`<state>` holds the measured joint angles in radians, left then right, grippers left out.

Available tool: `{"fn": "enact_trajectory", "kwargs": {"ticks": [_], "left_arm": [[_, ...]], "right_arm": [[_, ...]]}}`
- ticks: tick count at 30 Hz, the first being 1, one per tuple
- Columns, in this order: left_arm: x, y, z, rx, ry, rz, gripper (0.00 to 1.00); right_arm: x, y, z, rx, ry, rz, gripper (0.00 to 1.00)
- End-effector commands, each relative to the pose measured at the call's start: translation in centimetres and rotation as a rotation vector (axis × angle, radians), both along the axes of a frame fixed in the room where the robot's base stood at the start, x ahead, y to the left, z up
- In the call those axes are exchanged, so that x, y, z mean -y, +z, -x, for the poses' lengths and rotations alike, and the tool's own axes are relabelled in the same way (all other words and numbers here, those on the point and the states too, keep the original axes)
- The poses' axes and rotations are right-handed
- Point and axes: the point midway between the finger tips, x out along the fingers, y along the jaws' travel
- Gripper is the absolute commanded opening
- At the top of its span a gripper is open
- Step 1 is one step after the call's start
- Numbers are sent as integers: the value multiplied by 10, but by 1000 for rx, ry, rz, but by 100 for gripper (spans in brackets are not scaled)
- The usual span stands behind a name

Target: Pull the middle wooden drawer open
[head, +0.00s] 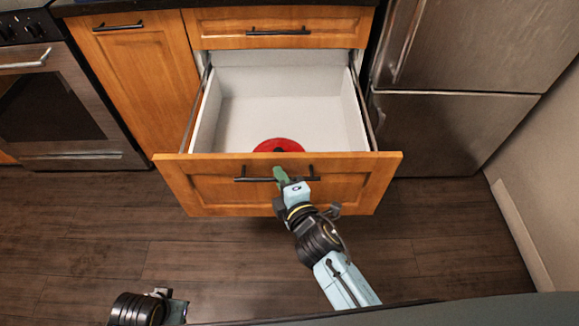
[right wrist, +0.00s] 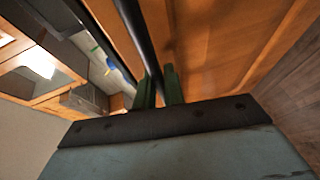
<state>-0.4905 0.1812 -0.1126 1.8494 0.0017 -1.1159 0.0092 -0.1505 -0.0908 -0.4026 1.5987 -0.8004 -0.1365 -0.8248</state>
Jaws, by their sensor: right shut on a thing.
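The middle wooden drawer (head: 225,190) stands pulled far out, below a shut top drawer. Its white inside shows, with a red round thing (head: 278,145) lying near the front panel. A dark bar handle (head: 252,179) runs across the front; it also crosses the right wrist view (right wrist: 138,40). My right gripper (head: 281,174) is shut on this handle, its green fingers (right wrist: 159,88) on both sides of the bar. The left arm (head: 150,307) shows only in part at the bottom left, and its fingers cannot be made out.
The shut top drawer (head: 275,27) is above, a cabinet door (head: 140,70) and an oven (head: 55,105) are on the left. A steel fridge (head: 450,80) stands close on the right. The dark wooden floor (head: 190,250) in front is clear.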

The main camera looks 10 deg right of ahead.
Motion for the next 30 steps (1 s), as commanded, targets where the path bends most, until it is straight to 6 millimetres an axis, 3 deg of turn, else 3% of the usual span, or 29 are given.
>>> {"fn": "enact_trajectory", "kwargs": {"ticks": [19,20,21,30], "left_arm": [[-2,-5,2,-5,0,-3,36],[-2,-5,2,-5,0,-3,36],[-3,-5,2,-5,0,-3,36],[-3,-4,2,-4,0,-3,36]], "right_arm": [[-8,0,10,0,15,1,0],[-8,0,10,0,15,1,15],[-8,0,10,0,15,1,19],[-8,0,11,1,16,1,19]]}}
